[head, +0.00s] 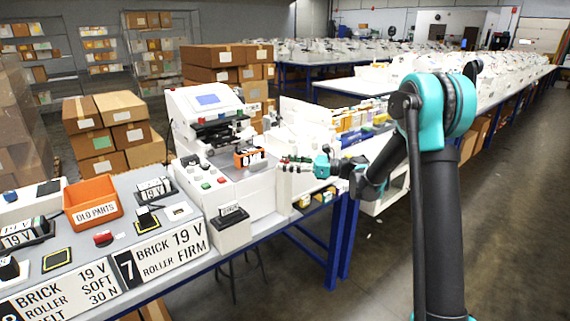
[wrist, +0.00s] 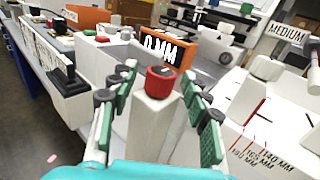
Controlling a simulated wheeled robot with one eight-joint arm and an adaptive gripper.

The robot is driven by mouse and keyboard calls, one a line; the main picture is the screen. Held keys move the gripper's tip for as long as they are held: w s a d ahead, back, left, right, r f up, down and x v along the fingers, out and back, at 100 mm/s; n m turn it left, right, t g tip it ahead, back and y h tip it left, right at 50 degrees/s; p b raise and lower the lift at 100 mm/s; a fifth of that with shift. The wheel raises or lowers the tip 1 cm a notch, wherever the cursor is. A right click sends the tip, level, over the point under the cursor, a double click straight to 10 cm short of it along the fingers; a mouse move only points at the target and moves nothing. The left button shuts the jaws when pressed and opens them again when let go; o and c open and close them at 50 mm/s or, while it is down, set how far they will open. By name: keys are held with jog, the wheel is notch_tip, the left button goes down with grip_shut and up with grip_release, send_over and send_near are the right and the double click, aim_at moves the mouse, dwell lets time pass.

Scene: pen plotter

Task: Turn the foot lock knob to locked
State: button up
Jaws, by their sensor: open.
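A red round knob (wrist: 161,80) with a dark mark on its top sits on an upright white post (wrist: 152,118) in the wrist view. No label naming it as the foot lock knob is readable. My gripper (wrist: 160,86) is open, with green-padded fingers on the left and right of the knob and post. Gaps show between the pads and the knob, so it is not gripped. In the head view my gripper (head: 304,166) is at the right side of the white plotter machine (head: 205,120); the knob is too small to make out clearly there.
An orange block reading "0 MM" (wrist: 166,48) stands just behind the knob. A white panel with a millimetre scale (wrist: 262,155) is at right, below a "MEDIUM" sign (wrist: 289,32). In the head view, an orange bin (head: 92,202) sits on the bench at left.

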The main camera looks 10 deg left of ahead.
jog(key=shift+a, duration=0.45)
grip_shut()
